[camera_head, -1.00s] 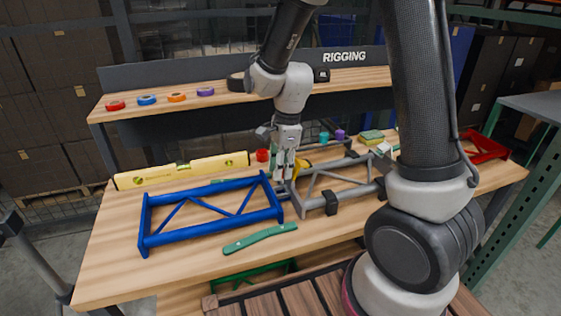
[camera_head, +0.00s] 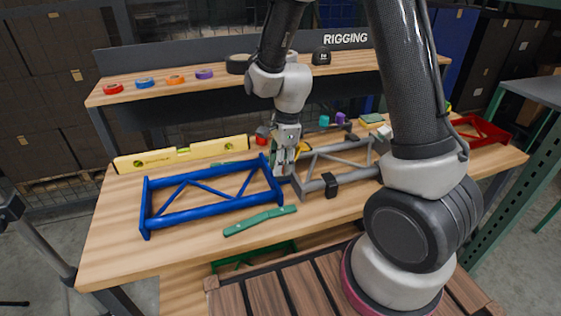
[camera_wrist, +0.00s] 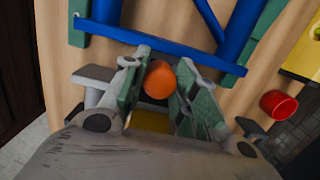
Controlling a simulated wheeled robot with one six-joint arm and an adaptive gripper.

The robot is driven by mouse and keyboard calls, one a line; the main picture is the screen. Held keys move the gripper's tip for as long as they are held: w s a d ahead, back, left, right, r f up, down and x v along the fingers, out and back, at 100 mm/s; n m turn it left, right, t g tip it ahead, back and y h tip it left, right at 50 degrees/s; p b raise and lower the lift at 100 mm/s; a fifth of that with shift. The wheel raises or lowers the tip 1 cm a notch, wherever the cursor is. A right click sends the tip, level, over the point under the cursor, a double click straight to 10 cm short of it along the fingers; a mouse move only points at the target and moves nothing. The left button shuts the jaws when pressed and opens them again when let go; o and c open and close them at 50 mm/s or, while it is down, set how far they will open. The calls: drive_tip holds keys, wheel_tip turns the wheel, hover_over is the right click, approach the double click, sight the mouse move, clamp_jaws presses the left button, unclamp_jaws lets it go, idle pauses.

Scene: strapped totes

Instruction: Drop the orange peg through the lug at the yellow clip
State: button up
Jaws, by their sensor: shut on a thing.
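The orange peg (camera_wrist: 159,80) shows end-on between my fingertips in the wrist view; my gripper (camera_wrist: 158,90) is shut on it. In the head view my gripper (camera_head: 283,170) points down between the blue frame (camera_head: 212,215) and the grey frame (camera_head: 335,160), and the peg cannot be made out there. The yellow clip (camera_head: 303,148) shows just right of my fingers in the head view. A yellow patch, seemingly the clip (camera_wrist: 152,121), lies below the peg in the wrist view. The lug's hole is hidden, so I cannot tell whether the peg is in it.
A yellow level (camera_head: 180,155) lies behind the blue frame, and a green bar (camera_head: 260,220) in front. A red cup (camera_wrist: 279,104) stands close by. A red frame (camera_head: 480,130) is at the far right. The table's front left is clear.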

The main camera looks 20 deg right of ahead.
drive_tip(key=o, duration=1.1)
